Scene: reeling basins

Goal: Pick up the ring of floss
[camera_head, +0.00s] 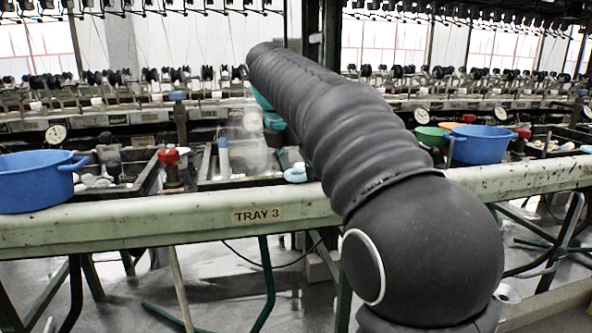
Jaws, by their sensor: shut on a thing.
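I cannot make out a ring of floss in this view. My own thick black arm crosses the middle from the lower right up to the centre and covers part of the basins. Teal parts show under its far end.
Blue tubs stand at left (35,182) and right (480,146). Red-topped valves (169,157) rise between the basins. Rows of reels (205,74) line the back.

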